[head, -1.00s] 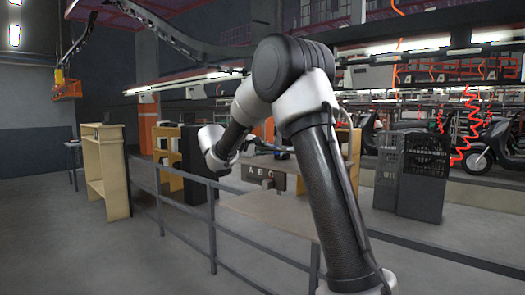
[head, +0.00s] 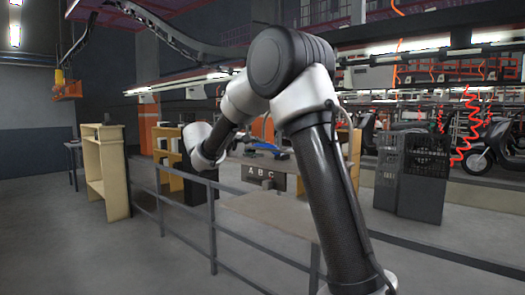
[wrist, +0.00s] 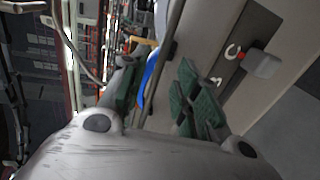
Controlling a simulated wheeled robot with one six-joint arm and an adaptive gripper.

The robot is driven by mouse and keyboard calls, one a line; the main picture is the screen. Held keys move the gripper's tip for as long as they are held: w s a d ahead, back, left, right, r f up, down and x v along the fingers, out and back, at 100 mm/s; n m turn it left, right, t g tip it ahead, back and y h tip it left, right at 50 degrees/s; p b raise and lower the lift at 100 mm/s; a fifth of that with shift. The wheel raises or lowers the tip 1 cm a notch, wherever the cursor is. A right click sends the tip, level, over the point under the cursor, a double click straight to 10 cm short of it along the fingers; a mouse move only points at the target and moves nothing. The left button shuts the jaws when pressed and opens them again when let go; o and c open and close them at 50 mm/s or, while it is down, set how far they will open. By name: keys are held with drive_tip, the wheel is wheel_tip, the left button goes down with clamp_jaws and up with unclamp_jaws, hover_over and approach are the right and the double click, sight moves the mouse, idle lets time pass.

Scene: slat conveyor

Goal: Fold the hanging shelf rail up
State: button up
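A dark strip lettered A B C (head: 263,172), which looks like the hanging shelf rail, hangs upright below the front edge of a tabletop in the head view. In the wrist view the lettered face (wrist: 222,65) runs slanting on the right, with a grey block with a red spot (wrist: 262,62) on it. My gripper (wrist: 158,90) has its green-padded fingers apart, near the dark edge beside that face. A blue curved thing (wrist: 150,78) shows between the fingers, and I cannot tell if either finger touches anything.
A grey railing (head: 212,230) runs in front of the shelf, with a flat tan board (head: 270,212) behind it. Stacked black crates (head: 425,178) stand to the right and a wooden shelf unit (head: 105,172) to the left. The floor at left is clear.

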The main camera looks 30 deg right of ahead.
drive_tip(key=v, duration=0.7)
drive_tip(key=s+d+f+n+g+y, duration=0.15)
drive_tip(key=s+f+g+y, duration=0.4)
drive_tip(key=s+f, duration=0.9)
drive_tip(key=s+a+m+t+y, duration=0.1)
drive_tip(key=s+m+t+y, duration=0.3)
drive_tip(key=s, duration=1.8)
drive_tip(key=shift+s+a+m+y, duration=0.35)
drive_tip(key=shift+m+y, duration=0.4)
drive_tip(key=shift+y, duration=1.8)
